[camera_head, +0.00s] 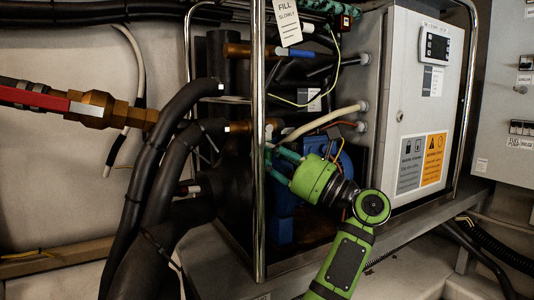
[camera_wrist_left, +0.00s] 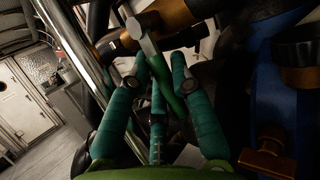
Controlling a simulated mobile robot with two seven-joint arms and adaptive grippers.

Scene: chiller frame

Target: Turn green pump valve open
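My left gripper (camera_head: 279,157) has teal fingers on a green wrist and reaches into the chiller frame just right of an upright chrome bar. The green valve handle (camera_wrist_left: 166,78) shows in the left wrist view, hanging from a pale metal stem on a brass-coloured valve body (camera_wrist_left: 168,17). My left gripper (camera_wrist_left: 155,68) has its fingers spread around the handle. The handle lies close to the right finger; I cannot tell whether they touch. In the head view the handle is hidden behind the bar and fingers. My right gripper is in neither view.
The chrome bar (camera_head: 258,210) stands close left of my fingers. A blue pump (camera_head: 282,215) sits behind and below my wrist. Thick black hoses (camera_head: 150,185) fill the left side. A grey control box (camera_head: 412,110) stands right. A red-handled brass valve (camera_head: 97,109) is at far left.

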